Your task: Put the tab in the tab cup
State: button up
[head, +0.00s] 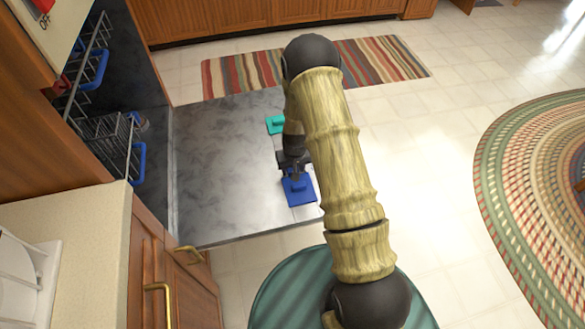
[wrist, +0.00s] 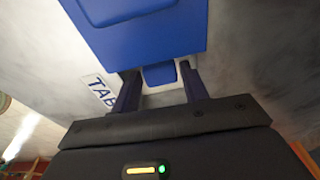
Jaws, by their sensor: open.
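The dishwasher's open door lies flat, with a pale strip on it marked "TAB" (wrist: 100,90). A blue square piece (head: 299,190) is on that strip and looks like the tab cup's lid. It fills the top of the wrist view (wrist: 140,28). My gripper (head: 295,172) is low over the door, at the blue piece's far edge. In the wrist view its fingers are open, with a small blue part (wrist: 160,73) between them. I cannot tell whether they touch it, or whether it is a tab or part of the lid.
A green piece (head: 275,124) is farther along the door (head: 215,150). Dishwasher racks (head: 120,140) with blue parts stand at left. A counter (head: 60,235) is front left. A striped rug (head: 390,62) and a round braided rug (head: 530,170) lie on the floor. Tile between them is clear.

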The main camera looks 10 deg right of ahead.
notch_tip(320, 180, up, 12)
jog(key=s+p, duration=0.2)
dwell(0.7)
jog(key=s+r, duration=1.8)
jog(key=shift+a+r+t, duration=0.15)
jog(key=shift+r+t, duration=0.15)
jog(key=shift+t, duration=0.1)
jog(key=shift+s, duration=0.1)
